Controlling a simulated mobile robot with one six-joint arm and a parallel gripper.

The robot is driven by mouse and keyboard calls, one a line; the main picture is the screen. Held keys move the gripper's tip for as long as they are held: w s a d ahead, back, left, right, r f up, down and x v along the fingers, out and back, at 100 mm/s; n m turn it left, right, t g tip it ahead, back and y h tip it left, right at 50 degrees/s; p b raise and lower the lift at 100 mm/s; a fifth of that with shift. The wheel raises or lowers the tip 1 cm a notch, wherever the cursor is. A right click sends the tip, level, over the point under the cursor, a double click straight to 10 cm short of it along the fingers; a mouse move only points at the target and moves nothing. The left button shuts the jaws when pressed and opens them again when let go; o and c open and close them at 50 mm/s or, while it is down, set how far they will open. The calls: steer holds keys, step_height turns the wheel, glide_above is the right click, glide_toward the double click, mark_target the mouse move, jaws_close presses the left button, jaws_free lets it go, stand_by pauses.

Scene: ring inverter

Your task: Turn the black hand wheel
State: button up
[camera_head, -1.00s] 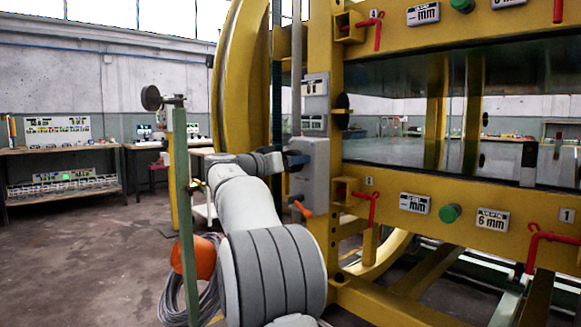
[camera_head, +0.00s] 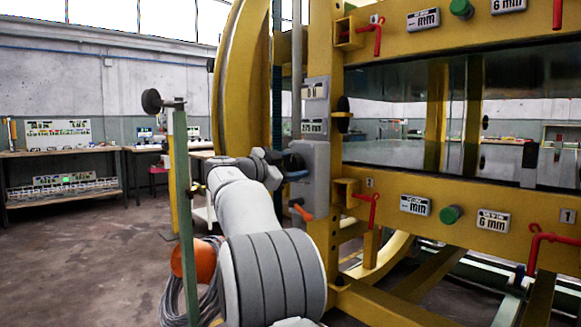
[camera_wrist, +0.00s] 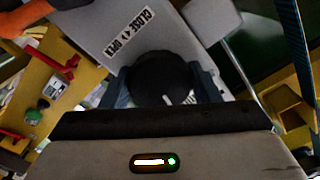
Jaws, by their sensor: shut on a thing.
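The black hand wheel (camera_wrist: 160,78) is round and dark, and sits in front of a grey box (camera_wrist: 175,32) in the wrist view. A label on the box reads CLOSE and OPEN with arrows. My gripper (camera_wrist: 163,90) has one blue-grey finger on each side of the wheel and is shut on it. In the head view my gripper (camera_head: 291,166) reaches the left side of the grey box (camera_head: 316,172) on the yellow frame. My own arm and gripper hide the wheel there, so I cannot tell how far it is turned.
The yellow frame (camera_head: 333,225) stands close on the right, with red handles (camera_head: 372,208) and green knobs (camera_head: 450,215). An orange lever (camera_head: 302,212) is just below the box. A green post (camera_head: 184,210) stands left of my arm. Open floor (camera_head: 85,240) lies farther left.

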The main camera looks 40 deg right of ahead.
steer(key=shift+m, duration=1)
steer(key=o, duration=1)
steer(key=a+p, duration=0.1)
steer(key=a, duration=0.6)
steer(key=shift+s+a, duration=0.3)
steer(key=shift+a, duration=0.05)
